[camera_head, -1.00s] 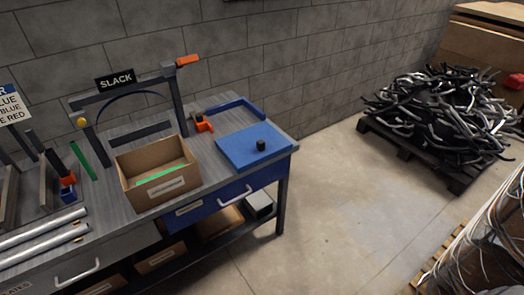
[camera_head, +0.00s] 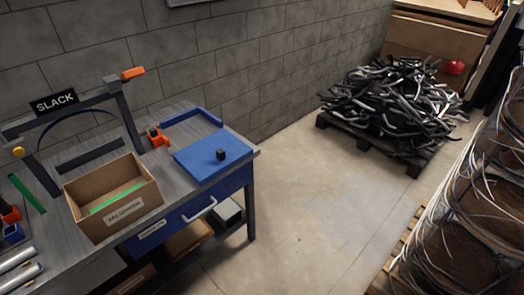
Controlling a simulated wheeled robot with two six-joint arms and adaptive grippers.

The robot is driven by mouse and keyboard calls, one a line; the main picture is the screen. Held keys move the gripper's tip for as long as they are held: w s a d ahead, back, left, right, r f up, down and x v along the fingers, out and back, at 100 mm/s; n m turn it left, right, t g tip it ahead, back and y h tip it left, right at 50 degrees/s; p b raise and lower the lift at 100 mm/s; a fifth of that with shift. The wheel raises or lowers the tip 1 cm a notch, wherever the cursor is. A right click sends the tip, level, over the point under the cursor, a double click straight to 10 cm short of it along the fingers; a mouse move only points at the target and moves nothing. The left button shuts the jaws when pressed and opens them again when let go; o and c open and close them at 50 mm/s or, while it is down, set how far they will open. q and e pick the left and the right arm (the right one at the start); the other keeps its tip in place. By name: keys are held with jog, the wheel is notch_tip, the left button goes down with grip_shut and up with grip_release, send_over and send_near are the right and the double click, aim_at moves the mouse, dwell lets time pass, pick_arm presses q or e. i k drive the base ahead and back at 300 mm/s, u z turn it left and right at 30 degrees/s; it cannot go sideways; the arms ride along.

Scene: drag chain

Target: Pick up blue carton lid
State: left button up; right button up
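A flat blue lid (camera_head: 207,163) with a small black knob (camera_head: 221,154) on top lies at the right end of the grey workbench, near its corner. An open cardboard carton (camera_head: 113,200) with a label on its front and something green inside stands to the left of the lid. Neither of my grippers shows in this view.
An orange clamp-like part (camera_head: 157,137) and a blue angled strip (camera_head: 191,115) lie behind the lid. A frame with a SLACK sign (camera_head: 54,102) stands at the left. A pallet of black scrap (camera_head: 390,108) and cable spools (camera_head: 470,200) stand right. The concrete floor (camera_head: 310,215) between is clear.

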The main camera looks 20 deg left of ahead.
aim_at(213, 150)
jog(key=z, duration=0.1)
jog(key=i, duration=6)
jog(key=u, duration=4.45)
jog(key=i, duration=1.25)
jog(key=u, duration=0.05)
